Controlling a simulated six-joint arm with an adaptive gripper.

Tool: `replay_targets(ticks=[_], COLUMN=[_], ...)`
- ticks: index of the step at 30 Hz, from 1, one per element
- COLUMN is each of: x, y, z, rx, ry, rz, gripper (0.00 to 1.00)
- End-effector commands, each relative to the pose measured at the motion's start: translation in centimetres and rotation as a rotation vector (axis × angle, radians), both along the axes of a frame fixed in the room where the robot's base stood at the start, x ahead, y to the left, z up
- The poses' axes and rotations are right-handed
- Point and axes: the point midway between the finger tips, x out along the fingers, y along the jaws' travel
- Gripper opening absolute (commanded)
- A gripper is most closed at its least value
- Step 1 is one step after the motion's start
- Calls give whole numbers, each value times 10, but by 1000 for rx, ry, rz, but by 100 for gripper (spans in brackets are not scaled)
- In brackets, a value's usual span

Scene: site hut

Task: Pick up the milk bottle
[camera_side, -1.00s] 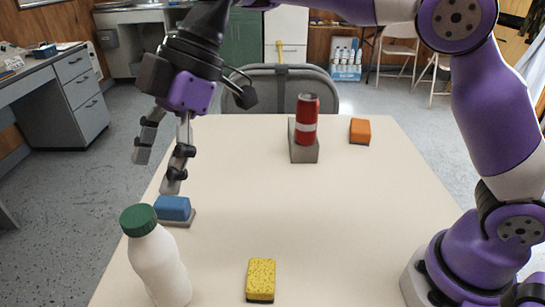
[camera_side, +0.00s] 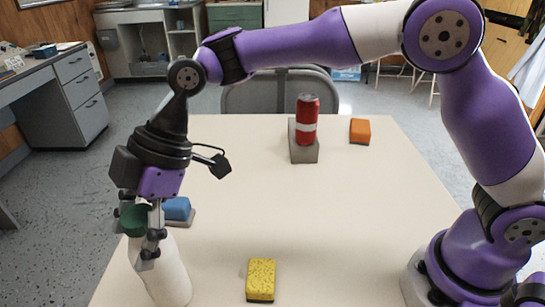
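The milk bottle (camera_side: 170,279) is white with a green cap and stands upright at the near left of the table. My gripper (camera_side: 135,238) points down over it, with its fingers spread at either side of the cap and neck. One finger shows in front of the bottle's right side; the other is at the cap's left edge and partly hidden. The gripper looks open, with no clear grip on the bottle. Part of the cap is hidden by the fingers.
A blue block (camera_side: 177,208) on a grey base lies just behind the bottle. A yellow sponge (camera_side: 261,280) lies to its right. A red can (camera_side: 307,120) stands on a grey block (camera_side: 304,154) at the back, with an orange block (camera_side: 360,131) beside it. The table's middle is clear.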

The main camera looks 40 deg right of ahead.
Motion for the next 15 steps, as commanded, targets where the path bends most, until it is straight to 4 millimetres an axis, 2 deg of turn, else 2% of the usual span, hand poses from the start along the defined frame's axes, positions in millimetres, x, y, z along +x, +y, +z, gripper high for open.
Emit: replay_targets(ticks=[1, 2, 3, 4, 15], x=[0, 0, 0, 0, 0], y=[0, 0, 0, 0, -1], z=[0, 0, 0, 0, -1], rx=[0, 0, 0, 0, -3], ry=[0, 0, 0, 0, 3], rz=[0, 0, 0, 0, -1], gripper=[46, 32, 12, 0, 0])
